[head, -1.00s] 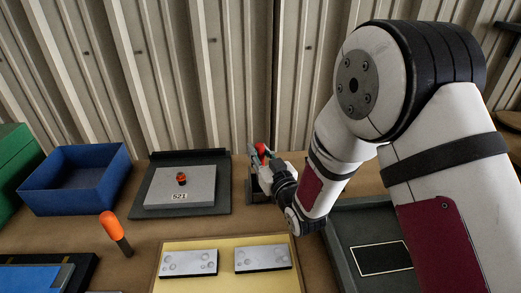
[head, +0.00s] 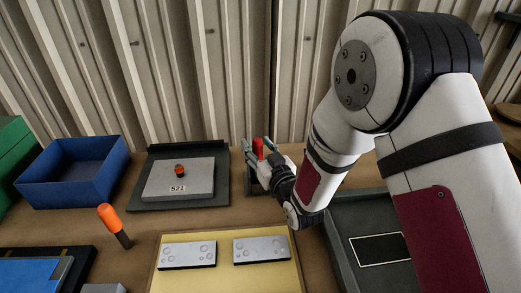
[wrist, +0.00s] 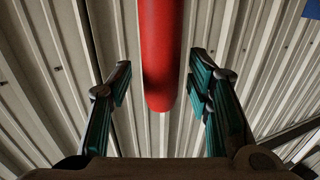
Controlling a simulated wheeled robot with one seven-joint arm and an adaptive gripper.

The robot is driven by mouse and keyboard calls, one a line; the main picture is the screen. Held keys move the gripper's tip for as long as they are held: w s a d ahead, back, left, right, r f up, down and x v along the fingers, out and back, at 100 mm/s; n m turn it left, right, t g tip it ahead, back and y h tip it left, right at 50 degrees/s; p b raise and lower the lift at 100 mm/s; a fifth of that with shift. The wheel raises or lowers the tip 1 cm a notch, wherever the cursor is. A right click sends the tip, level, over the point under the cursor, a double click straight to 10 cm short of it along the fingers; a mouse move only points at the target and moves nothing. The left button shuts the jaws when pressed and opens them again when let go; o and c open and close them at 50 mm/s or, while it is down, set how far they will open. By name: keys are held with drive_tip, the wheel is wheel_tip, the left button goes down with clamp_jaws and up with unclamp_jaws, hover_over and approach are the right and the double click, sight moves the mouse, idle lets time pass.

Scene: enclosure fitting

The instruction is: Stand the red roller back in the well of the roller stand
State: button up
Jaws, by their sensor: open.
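The red roller (head: 258,148) shows upright between the fingers of my gripper (head: 262,152), at the roller stand (head: 251,183) by the back of the bench. In the wrist view the red roller (wrist: 160,55) lies between the two fingers of my gripper (wrist: 160,95), with a clear gap on each side. The gripper is open and does not grip it. The stand is partly hidden behind my gripper, and its well and the roller's lower end cannot be seen.
Left of the stand is a dark tray (head: 221,190) with a grey plate labelled 521. A blue bin (head: 50,188) and an orange-handled tool (head: 107,215) stand farther left. A yellow board (head: 225,277) with two grey plates lies in front. A dark grey tray (head: 345,262) is at right.

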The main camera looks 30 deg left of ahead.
drive_tip(key=v, duration=1.2)
drive_tip(key=shift+s, duration=0.1)
